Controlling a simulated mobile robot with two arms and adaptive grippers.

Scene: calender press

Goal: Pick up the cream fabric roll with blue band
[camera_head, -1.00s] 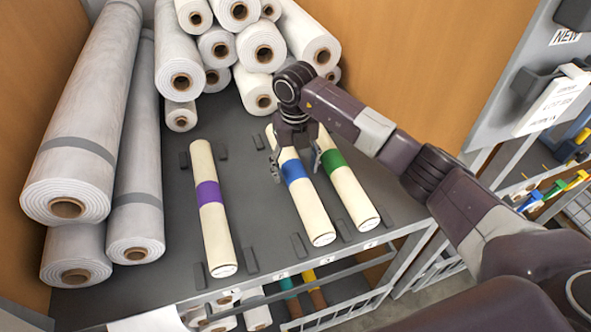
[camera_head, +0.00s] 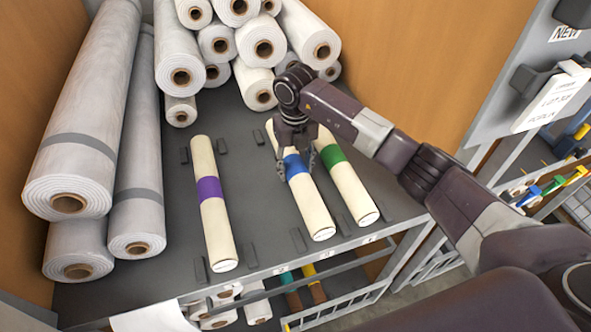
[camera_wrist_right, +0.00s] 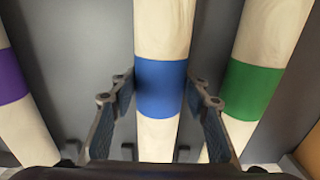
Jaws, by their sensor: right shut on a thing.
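The cream fabric roll with blue band (camera_head: 314,213) lies on the grey shelf (camera_head: 270,195), between the purple-banded and green-banded rolls. My right gripper (camera_head: 297,173) is over its blue band, with one finger on each side, shut on the roll. In the right wrist view the blue band (camera_wrist_right: 160,88) sits between the two fingers of the gripper (camera_wrist_right: 160,100). The roll still appears to rest on the shelf. My left gripper is not in view.
A purple-banded roll (camera_head: 219,234) lies to the left and a green-banded roll (camera_head: 357,199) lies close on the right. Small dark blocks (camera_head: 298,240) stand beside the rolls. Large grey rolls (camera_head: 75,130) lean at left, and white rolls (camera_head: 262,47) are stacked behind.

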